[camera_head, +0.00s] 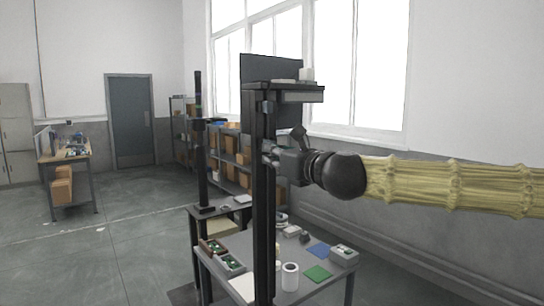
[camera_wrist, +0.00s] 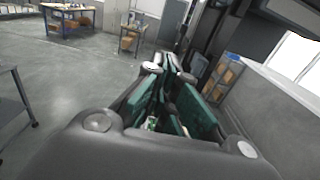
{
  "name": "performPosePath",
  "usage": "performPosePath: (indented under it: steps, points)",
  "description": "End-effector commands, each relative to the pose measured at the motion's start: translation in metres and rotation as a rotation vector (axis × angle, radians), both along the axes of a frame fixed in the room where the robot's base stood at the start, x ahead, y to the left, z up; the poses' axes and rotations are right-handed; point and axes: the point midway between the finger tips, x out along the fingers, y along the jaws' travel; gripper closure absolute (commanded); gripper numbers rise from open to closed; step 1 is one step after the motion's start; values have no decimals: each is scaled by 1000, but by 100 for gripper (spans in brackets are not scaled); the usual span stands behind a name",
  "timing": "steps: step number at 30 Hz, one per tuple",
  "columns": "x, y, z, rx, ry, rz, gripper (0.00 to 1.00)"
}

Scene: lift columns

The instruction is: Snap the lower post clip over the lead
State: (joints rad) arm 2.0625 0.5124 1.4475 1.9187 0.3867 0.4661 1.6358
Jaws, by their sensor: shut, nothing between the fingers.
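The near black post (camera_head: 263,215) stands upright at the work table, with a small shelf and a dark screen at its top. My gripper (camera_head: 268,153) reaches in from the right at the post's upper part, below the shelf. In the wrist view my gripper (camera_wrist: 170,66) has its green-padded fingers together at the tips, with nothing seen held. Whether it touches the post I cannot tell. I cannot make out the lower post clip or the lead in either view; the post's far side is hidden.
A second post (camera_head: 199,150) stands behind to the left. Shelving with boxes is along the wall.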

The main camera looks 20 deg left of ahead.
Motion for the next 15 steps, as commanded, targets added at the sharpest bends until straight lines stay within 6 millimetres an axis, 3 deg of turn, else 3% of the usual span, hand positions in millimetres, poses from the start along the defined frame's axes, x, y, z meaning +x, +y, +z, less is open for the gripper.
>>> performPosePath:
  steps: [15]
  points:
    - [42,35,0,-3,-1,0,100]
